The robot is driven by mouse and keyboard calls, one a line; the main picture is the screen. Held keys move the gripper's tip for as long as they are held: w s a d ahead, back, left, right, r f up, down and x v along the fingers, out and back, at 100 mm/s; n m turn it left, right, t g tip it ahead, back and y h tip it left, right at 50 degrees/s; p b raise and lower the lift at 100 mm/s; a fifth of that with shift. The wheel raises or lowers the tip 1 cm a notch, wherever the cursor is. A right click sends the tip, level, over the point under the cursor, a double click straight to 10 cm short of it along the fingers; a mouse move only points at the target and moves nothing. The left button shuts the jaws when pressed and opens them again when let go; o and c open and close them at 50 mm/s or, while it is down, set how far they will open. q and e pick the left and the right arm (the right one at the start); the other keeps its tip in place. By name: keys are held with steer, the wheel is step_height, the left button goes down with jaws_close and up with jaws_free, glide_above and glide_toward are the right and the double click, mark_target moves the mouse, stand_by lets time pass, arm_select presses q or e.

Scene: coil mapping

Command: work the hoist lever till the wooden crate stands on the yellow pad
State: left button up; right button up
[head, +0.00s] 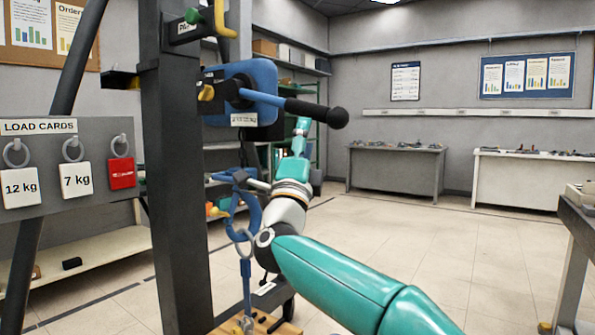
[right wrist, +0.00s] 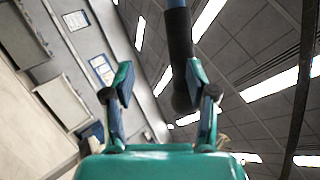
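The hoist lever (head: 305,107) is a blue rod with a black grip and ball end, reaching right from the blue hoist body (head: 245,92) on a dark post. My right gripper (head: 303,124) is just below the black grip. In the right wrist view my right gripper (right wrist: 161,84) is open, and the lever's black grip (right wrist: 180,50) shows beyond or between the fingers, closer to the right one. Contact cannot be told. The wooden crate (head: 262,325) shows only its top, below a blue hook and sling. The yellow pad and my left gripper are not in view.
A board of load cards (head: 60,150) with 12 kg, 7 kg and red tags stands left of the post (head: 178,190). A blue hook (head: 245,210) hangs close to my right arm. Workbenches (head: 395,170) stand far back. Open floor (head: 430,250) lies right.

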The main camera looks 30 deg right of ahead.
steer(key=v, duration=0.8)
steer(key=shift+w+d, duration=0.1)
